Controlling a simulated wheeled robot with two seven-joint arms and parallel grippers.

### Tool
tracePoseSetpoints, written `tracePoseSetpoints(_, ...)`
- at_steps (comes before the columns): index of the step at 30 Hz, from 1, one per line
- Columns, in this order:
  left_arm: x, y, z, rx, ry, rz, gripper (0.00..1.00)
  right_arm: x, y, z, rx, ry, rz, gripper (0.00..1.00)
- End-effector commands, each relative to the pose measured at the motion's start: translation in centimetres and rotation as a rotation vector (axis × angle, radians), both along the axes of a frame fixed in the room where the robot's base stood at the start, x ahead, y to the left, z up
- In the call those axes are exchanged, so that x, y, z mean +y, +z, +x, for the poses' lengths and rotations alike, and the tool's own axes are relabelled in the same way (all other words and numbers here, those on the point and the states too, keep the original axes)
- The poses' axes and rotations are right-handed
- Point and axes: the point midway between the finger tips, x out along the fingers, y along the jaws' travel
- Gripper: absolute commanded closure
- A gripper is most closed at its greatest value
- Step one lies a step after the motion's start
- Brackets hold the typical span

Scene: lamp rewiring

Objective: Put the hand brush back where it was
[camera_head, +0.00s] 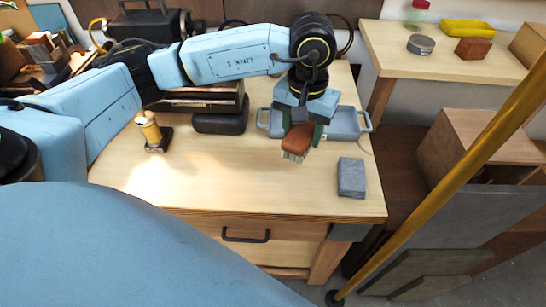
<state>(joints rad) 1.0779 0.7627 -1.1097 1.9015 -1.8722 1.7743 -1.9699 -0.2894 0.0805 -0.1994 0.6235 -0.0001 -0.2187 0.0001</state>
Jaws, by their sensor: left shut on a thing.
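The hand brush (295,142) has a reddish-brown wooden body and pale bristles pointing down. My left gripper (301,125) is shut on it. The gripper points down and holds the brush over the wooden workbench (235,180), in front of a blue-grey tray (345,124) with a handle at each end. The brush and gripper hide part of the tray. I cannot tell whether the bristles touch the bench. My right gripper is not in view.
A grey block (351,178) lies right of the brush. A small brass lamp part (151,131) on a dark base stands left. A dark case (220,118) lies behind. A slanted brass pole (450,180) stands at right. The bench front is clear.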

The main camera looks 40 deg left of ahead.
Motion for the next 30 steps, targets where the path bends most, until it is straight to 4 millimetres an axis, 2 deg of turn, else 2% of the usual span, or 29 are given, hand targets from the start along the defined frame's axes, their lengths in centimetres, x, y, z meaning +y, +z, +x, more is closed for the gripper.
tracePoseSetpoints(5, 1.0, -1.8, -0.4, 0.005, 0.375, -0.008, 0.74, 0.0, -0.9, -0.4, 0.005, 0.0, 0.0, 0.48)
tracePoseSetpoints(9, 2.3, -3.0, -0.8, 0.005, 0.71, -0.006, 0.74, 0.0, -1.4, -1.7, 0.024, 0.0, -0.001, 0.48)
tracePoseSetpoints(15, 3.8, -4.2, -1.3, 0.006, 1.06, 0.001, 0.74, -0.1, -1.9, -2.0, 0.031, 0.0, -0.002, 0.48)
tracePoseSetpoints(20, 4.4, -5.1, -1.5, 0.006, 1.179, 0.007, 0.74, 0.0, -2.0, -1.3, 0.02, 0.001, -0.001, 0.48)
tracePoseSetpoints(27, 4.4, -9.4, -1.6, 0.007, 1.194, 0.007, 0.74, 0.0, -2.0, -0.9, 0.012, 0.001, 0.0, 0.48)
tracePoseSetpoints(30, 4.4, -10.4, -1.5, 0.005, 1.192, 0.006, 0.74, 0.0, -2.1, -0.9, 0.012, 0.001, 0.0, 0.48)
